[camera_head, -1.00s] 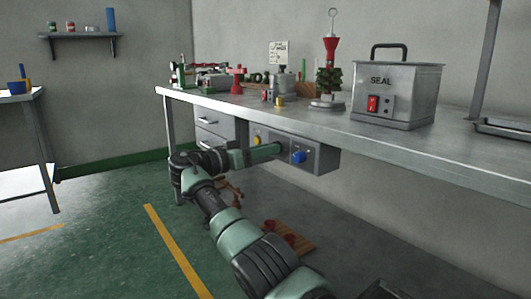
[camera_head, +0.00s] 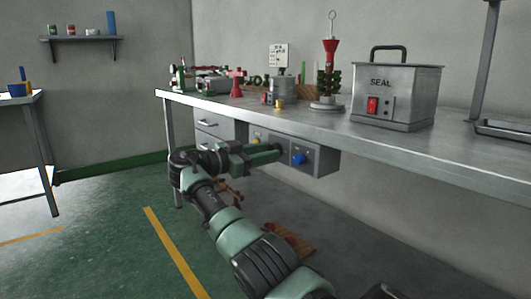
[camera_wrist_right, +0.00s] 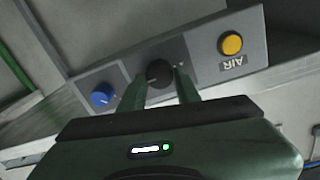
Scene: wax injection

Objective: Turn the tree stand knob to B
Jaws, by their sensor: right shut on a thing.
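A grey control panel (camera_head: 317,161) hangs under the front edge of the workbench. In the right wrist view it carries a black knob (camera_wrist_right: 159,73) in the middle, between a blue knob (camera_wrist_right: 102,95) and a yellow button (camera_wrist_right: 231,43) labelled AIR. My right gripper (camera_wrist_right: 160,85) is shut on the black knob, one finger on each side. In the head view my right gripper (camera_head: 278,150) reaches the panel from the left and hides the black knob. The knob's lettering is too small to read. The tree stand (camera_head: 327,104) with its red and green tree stands on the bench. My left gripper is not in view.
The workbench (camera_head: 420,150) runs along the wall, with drawers (camera_head: 208,122) left of the panel. A metal SEAL box (camera_head: 395,95) stands near its front edge. A wooden board with red pieces (camera_head: 290,240) lies on the floor below.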

